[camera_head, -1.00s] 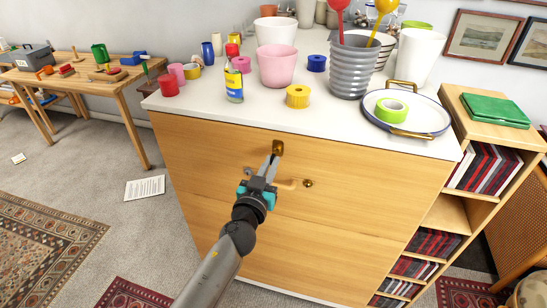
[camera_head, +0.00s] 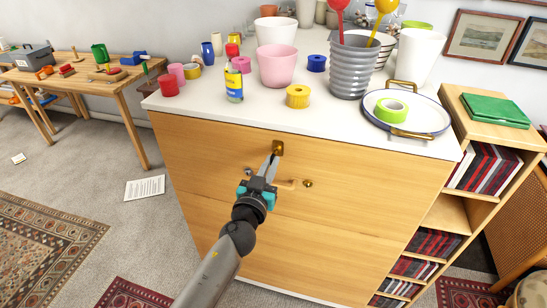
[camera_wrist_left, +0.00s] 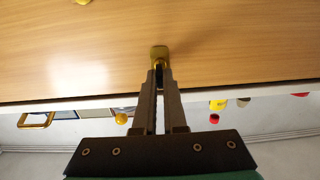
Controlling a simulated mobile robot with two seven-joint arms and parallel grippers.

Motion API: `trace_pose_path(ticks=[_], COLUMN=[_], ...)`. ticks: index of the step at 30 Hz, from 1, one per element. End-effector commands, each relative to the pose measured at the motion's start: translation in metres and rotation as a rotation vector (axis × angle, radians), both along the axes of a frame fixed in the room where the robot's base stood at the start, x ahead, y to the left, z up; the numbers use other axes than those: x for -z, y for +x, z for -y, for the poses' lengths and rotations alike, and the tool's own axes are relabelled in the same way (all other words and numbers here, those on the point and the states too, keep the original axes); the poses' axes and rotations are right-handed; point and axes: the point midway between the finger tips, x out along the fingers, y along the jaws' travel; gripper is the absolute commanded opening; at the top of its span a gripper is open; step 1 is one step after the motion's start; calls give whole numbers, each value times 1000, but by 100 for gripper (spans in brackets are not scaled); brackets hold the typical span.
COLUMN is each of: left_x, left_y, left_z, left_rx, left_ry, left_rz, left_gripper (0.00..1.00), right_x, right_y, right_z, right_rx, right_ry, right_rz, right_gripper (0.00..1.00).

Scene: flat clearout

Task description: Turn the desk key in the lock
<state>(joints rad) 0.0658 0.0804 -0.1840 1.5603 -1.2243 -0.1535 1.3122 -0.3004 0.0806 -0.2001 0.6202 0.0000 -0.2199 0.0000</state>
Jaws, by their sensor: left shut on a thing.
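The desk key's brass lock plate (camera_head: 278,147) is on the upper front of the wooden desk (camera_head: 360,190). It also shows in the left wrist view (camera_wrist_left: 159,52). My left gripper (camera_head: 273,160) is right at the lock, its fingers shut on the key. In the left wrist view the left gripper (camera_wrist_left: 159,72) points at the plate and its fingertips hide most of the key. How far the key is turned cannot be told. My right gripper is not in view.
A wooden handle (camera_head: 288,184) and a round brass fitting (camera_head: 308,184) sit just below the lock. The white top holds a yellow tape roll (camera_head: 298,96), a glue bottle (camera_head: 234,82), pots and a tray (camera_head: 443,127). A bookshelf (camera_head: 497,140) stands at right.

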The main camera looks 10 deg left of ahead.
Motion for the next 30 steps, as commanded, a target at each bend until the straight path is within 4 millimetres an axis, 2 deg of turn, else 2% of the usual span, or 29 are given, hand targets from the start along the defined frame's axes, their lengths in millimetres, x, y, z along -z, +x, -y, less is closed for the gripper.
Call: trace_pose_path(ticks=[14, 24, 30], left_x=[1, 0, 0], left_y=[1, 1, 1], left_z=[0, 0, 0], left_rx=[0, 0, 0], left_ry=[3, 277, 304], left_rz=[-1, 9, 10], left_gripper=[0, 0, 0], right_x=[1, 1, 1], right_y=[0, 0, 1], right_z=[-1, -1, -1], right_rx=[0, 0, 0], right_ry=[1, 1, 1], right_rz=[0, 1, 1], right_gripper=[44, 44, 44])
